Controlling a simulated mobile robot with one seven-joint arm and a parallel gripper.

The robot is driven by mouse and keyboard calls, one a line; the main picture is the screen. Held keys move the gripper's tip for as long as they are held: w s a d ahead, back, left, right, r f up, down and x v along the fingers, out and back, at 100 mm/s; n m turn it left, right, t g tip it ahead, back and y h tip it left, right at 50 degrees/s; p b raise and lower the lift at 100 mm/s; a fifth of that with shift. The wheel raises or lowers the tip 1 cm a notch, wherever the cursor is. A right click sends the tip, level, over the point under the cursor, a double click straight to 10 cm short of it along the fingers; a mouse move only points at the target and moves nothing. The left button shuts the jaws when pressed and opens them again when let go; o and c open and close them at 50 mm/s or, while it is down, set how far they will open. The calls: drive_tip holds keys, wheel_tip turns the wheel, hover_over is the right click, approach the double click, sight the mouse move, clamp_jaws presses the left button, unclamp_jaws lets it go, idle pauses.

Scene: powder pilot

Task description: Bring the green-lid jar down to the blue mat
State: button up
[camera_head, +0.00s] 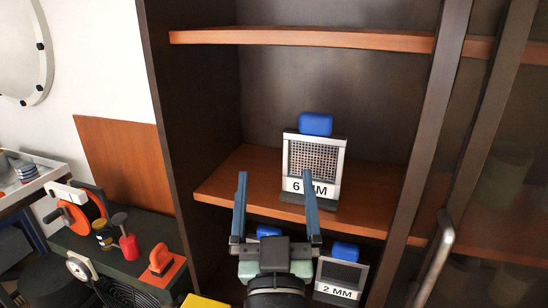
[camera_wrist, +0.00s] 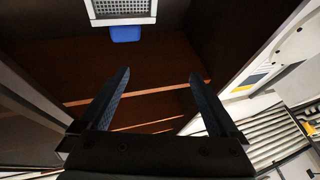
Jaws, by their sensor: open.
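I cannot make out a green-lid jar or a blue mat in either view. My gripper (camera_head: 275,174) is open and empty, in front of the cabinet's middle shelf (camera_head: 240,180). In the head view its fingers point up, with the right fingertip overlapping the lower left of a mesh panel marked 6 MM (camera_head: 314,160). In the wrist view the gripper (camera_wrist: 160,73) shows nothing between its fingers. A pale green surface (camera_head: 301,268) shows beside the gripper's base; I cannot tell what it is.
A 2 MM panel (camera_head: 338,279) with a blue top stands on the shelf below. A cabinet door with a metal handle (camera_head: 437,250) is at right, with dim jar-like shapes (camera_head: 512,160) behind it. A dark bench at left holds a red flask (camera_head: 129,246) and an orange tool (camera_head: 161,264).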

drive_tip(key=s+r+t, duration=0.2)
drive_tip(key=s+r, duration=0.4)
drive_tip(key=r, duration=0.6)
drive_tip(key=s+r+t, duration=0.2)
drive_tip(key=s+r, duration=0.4)
drive_tip(key=r, duration=0.7)
drive_tip(key=shift+s+r+m, duration=0.15)
drive_tip(key=shift+s+m, duration=0.15)
drive_tip(key=shift+s, duration=0.1)
drive_tip(key=shift+a, duration=0.1)
wheel_tip(320, 180, up, 6)
drive_tip(key=p, duration=0.5)
drive_tip(key=shift+f+p, duration=0.25)
drive_tip(key=shift+p, duration=0.05)
